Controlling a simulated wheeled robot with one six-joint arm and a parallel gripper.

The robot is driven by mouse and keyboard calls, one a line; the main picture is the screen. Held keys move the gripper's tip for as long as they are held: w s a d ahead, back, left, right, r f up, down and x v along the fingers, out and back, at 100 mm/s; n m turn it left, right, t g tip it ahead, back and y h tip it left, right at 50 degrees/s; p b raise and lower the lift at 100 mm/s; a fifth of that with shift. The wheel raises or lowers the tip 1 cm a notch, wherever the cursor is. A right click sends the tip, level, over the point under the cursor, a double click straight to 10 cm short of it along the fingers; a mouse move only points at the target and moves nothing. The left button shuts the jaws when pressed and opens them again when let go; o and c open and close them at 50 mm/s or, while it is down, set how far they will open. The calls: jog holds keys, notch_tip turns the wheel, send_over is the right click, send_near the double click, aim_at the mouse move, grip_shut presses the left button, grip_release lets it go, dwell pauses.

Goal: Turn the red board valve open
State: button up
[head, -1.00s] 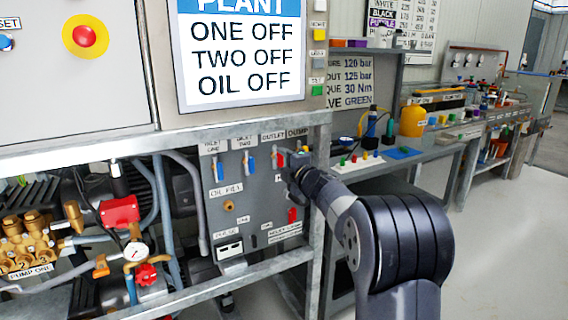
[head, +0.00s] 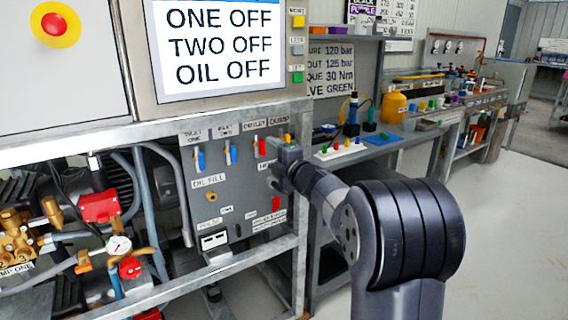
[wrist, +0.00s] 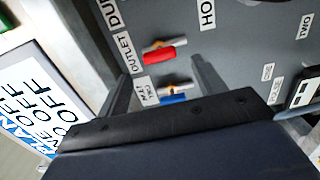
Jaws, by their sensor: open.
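The red board valve (head: 262,147) is a short red lever on the grey board, under the label OUTLET, and it stands upright in the head view. In the wrist view its red handle (wrist: 165,55) lies across the picture on a brass body. My gripper (head: 279,165) is beside the red valve, at its lower right in the head view. In the wrist view my gripper (wrist: 160,70) is open, with the red handle showing in the space between and beyond its fingertips. Contact cannot be told. The jaws look empty.
Two blue valves, one at the inlet-two label (head: 231,152), stand left of the red one. A yellow valve (head: 287,138) is close on the right. Another red handle (head: 276,203) sits lower on the board. A steel frame (head: 302,230) edges the board.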

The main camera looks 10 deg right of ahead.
aim_at(263, 148)
jog(key=v, duration=0.6)
jog(key=x, duration=1)
jog(key=shift+w+a, duration=0.1)
jog(key=shift+w, duration=0.3)
jog(key=shift+s, duration=0.1)
